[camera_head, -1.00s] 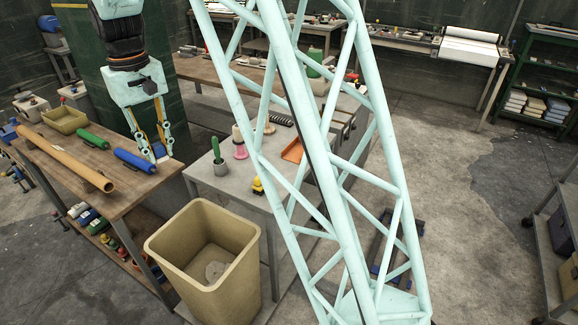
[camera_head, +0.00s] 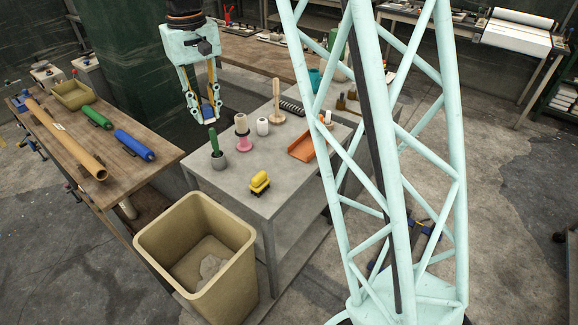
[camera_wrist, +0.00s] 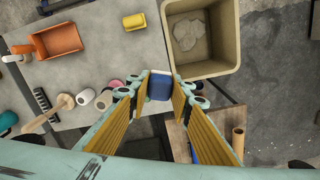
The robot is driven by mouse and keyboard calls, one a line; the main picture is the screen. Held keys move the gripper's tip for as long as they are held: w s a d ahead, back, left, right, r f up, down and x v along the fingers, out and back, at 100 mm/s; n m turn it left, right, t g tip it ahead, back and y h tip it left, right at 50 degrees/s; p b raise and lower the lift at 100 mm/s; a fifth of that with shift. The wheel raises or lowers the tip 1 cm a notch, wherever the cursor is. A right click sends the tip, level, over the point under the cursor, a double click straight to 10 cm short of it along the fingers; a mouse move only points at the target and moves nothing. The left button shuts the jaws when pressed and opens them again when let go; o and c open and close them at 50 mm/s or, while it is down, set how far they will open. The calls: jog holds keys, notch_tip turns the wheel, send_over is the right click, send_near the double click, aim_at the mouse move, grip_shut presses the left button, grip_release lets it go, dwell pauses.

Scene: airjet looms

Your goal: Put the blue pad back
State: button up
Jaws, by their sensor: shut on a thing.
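My gripper (camera_head: 208,112) hangs pointing down near the back left edge of the grey table (camera_head: 238,200). It is shut on the blue pad, a small dark blue block (camera_wrist: 160,86) between the fingertips in the wrist view. In the head view the pad is small and mostly hidden by the fingers. The gripper is above and behind a green-handled tool in a grey cup (camera_head: 217,157); the gap cannot be judged exactly.
A tan bin (camera_head: 240,238) stands in front. A wooden bench (camera_head: 120,165) at left holds a blue roll (camera_head: 135,145).

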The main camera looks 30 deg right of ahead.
jog(key=shift+w+d, duration=0.15)
jog(key=shift+d, duration=0.45)
jog(key=n+p, duration=0.4)
send_over(281, 171)
notch_tip(281, 171, down, 16)
jog(key=shift+f, duration=0.1)
jog(key=shift+f+b, duration=0.4)
jog(key=shift+f, duration=2.7)
jog(key=shift+f, duration=1.85)
